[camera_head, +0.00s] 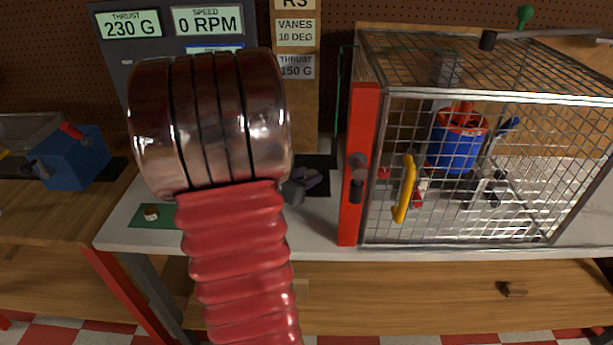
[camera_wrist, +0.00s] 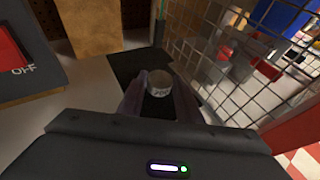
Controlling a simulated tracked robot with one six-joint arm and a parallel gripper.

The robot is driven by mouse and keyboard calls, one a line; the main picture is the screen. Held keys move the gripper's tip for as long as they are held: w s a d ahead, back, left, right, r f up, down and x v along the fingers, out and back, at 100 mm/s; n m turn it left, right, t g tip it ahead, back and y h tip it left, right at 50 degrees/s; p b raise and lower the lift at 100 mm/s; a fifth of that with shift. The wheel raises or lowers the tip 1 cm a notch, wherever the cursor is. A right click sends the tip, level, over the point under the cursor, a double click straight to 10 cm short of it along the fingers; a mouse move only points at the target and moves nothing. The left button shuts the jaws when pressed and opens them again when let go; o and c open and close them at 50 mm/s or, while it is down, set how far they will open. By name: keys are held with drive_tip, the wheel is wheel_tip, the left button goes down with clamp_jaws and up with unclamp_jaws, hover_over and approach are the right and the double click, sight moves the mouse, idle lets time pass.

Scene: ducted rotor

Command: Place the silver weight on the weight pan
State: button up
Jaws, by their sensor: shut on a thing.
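The silver weight (camera_wrist: 158,83) is a small round cylinder between the two fingertips of my gripper (camera_wrist: 158,92) in the wrist view. The fingers are shut on it, above or at a black mat (camera_wrist: 125,64); the gap below it is hard to judge. In the head view my gripper (camera_head: 306,181) shows partly beside my red arm, over the same black mat (camera_head: 322,164) left of the cage. The weight cannot be made out there. I cannot identify the weight pan in either view.
A wire cage (camera_head: 480,170) with a red post (camera_head: 359,165) and yellow handle (camera_head: 405,188) stands close right of the gripper, holding a blue and red rotor (camera_head: 456,140). A green mat (camera_head: 172,219) bears a small object. A panel (camera_head: 106,50) reads 230 G, 0 RPM.

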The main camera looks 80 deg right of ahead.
drive_tip(key=shift+f, duration=0.1)
drive_tip(key=o, duration=1.2)
drive_tip(key=v, duration=1.2)
drive_tip(key=shift+w, duration=0.1)
idle(0.4)
